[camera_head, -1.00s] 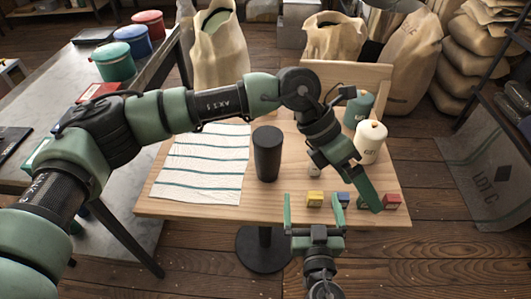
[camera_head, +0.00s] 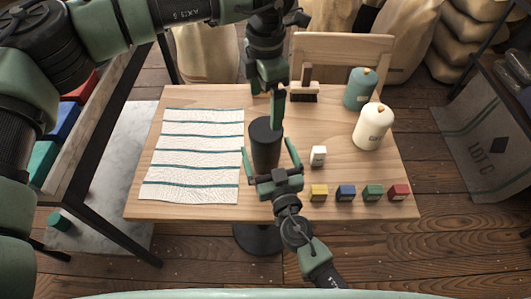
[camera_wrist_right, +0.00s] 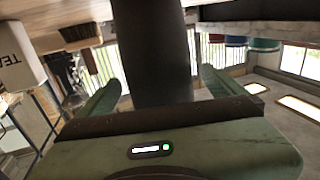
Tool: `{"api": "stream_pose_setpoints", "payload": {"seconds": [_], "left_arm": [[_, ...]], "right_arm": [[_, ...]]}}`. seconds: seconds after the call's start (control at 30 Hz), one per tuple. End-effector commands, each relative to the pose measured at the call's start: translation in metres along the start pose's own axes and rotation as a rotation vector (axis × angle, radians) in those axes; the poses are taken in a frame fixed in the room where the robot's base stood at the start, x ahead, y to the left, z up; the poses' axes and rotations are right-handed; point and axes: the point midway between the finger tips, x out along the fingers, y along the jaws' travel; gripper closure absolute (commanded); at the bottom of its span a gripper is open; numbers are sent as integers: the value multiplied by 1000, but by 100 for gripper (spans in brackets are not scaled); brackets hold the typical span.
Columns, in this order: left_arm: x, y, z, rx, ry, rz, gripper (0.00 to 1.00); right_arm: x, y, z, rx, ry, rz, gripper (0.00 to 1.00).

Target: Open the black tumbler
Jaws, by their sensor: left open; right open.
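The black tumbler (camera_head: 265,150) stands upright on the wooden table, right of the striped cloth; its dark body also fills the upper middle of the right wrist view (camera_wrist_right: 152,50). My left gripper (camera_head: 268,108) points down from above at the tumbler's top, with one green finger overlapping the top's right edge. Its other finger is mostly hidden. My right gripper (camera_head: 268,152) is open at the tumbler's front, with a finger on either side of the body. In the right wrist view its fingers (camera_wrist_right: 158,92) flank the body with gaps showing. I cannot tell whether the left fingers touch the top.
The striped cloth (camera_head: 200,150) covers the table's left side. A brush (camera_head: 303,92), teal canister (camera_head: 360,89) and cream canister (camera_head: 372,127) stand behind. Several coloured blocks (camera_head: 346,193) line the front right.

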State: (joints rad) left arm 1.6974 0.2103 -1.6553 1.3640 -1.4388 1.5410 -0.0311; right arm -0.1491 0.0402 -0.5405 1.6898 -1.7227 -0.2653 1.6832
Motion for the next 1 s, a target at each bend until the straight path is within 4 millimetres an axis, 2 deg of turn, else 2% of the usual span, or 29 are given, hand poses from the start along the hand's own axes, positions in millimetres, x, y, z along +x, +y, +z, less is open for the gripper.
{"api": "stream_pose_setpoints", "payload": {"seconds": [0.13, 0.43, 0.47, 0.7, 0.8, 1.0], "left_arm": [[0, 0, 0, 0, -1, -1, 3], [0, 0, 0, 1, -1, -1, 3], [0, 0, 0, 1, -1, -1, 3], [0, 0, 0, 1, -1, -1, 3], [0, 0, 0, 1, -1, -1, 3], [0, -1, 0, 66, -1, -2, 3]], "right_arm": [[12, 0, 0, 1, 0, 0, 2], [14, 0, 0, 0, 0, 0, 2], [14, 0, 0, 0, 0, 0, 7], [14, 0, 0, 0, 0, 0, 74], [13, 0, 0, 0, 0, 0, 100], [13, 0, 0, 0, 0, 0, 100]]}}
